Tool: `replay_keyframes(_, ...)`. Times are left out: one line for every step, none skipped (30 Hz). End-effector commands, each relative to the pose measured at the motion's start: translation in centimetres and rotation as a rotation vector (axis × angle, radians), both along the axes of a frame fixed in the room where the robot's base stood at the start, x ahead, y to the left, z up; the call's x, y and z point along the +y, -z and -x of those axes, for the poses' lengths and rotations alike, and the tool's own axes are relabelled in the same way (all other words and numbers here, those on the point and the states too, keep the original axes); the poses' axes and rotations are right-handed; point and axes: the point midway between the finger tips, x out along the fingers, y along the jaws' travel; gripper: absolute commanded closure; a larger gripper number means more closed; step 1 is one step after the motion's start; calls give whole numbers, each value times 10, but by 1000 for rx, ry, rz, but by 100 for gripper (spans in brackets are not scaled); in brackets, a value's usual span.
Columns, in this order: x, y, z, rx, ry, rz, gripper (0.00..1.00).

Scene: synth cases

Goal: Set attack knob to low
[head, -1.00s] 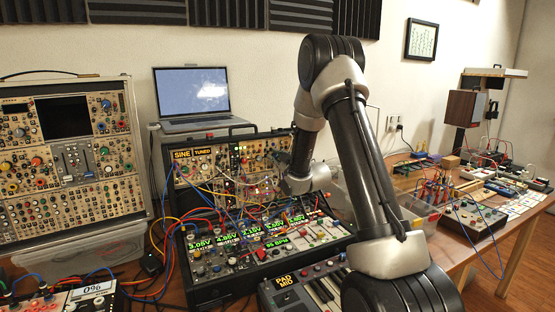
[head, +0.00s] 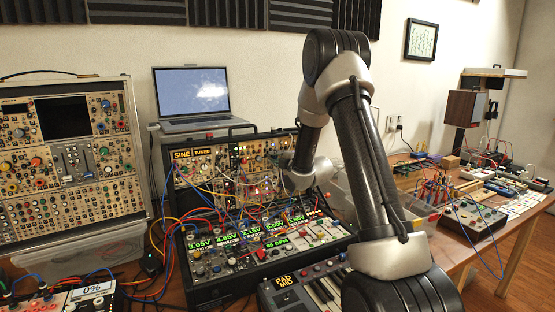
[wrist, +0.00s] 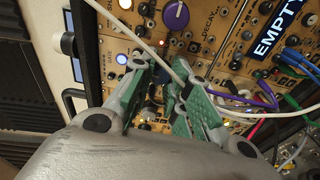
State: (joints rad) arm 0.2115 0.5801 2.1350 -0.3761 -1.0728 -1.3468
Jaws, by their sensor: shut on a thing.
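In the wrist view my gripper (wrist: 160,74) has its two green-padded fingers at the tan synth panel (wrist: 118,24), closed on a small knob there. The fingers hide most of that knob and its label, so I cannot read "attack" or its setting. A purple knob (wrist: 176,15) and a "DECAY" label (wrist: 210,22) lie just beyond the fingertips. In the head view my gripper (head: 286,160) reaches the right part of the upright synth case (head: 208,160) behind the patch cables; the fingertips are hard to make out.
A white cable (wrist: 180,62) runs across by the fingertips. Purple, green and pink cables (wrist: 270,98) hang at the right of the wrist view. A lower synth case (head: 240,272) and a keyboard (head: 318,290) stand in front. A laptop (head: 192,95) stands behind.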

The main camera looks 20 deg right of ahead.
Motion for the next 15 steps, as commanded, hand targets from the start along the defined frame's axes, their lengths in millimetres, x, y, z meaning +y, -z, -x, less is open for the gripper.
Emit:
replay_keyframes(1,0,0,1,-5,16,100)
replay_keyframes(1,0,0,1,-6,24,100)
replay_keyframes(1,0,0,1,-7,33,100)
replay_keyframes(1,0,0,1,-7,39,100)
replay_keyframes(1,1,0,0,-8,45,100)
replay_keyframes(1,1,0,1,-8,51,100)
replay_keyframes(1,1,0,1,-9,54,100)
replay_keyframes(1,1,0,1,-9,56,100)
replay_keyframes(1,1,0,1,-9,59,100)
replay_keyframes(1,1,0,2,-9,60,100)
replay_keyframes(1,1,0,2,-10,61,100)
replay_keyframes(1,1,0,2,-10,61,100)
replay_keyframes(1,1,0,2,-10,61,100)
replay_keyframes(1,1,0,2,-10,61,100)
replay_keyframes(1,1,0,2,-10,61,100)
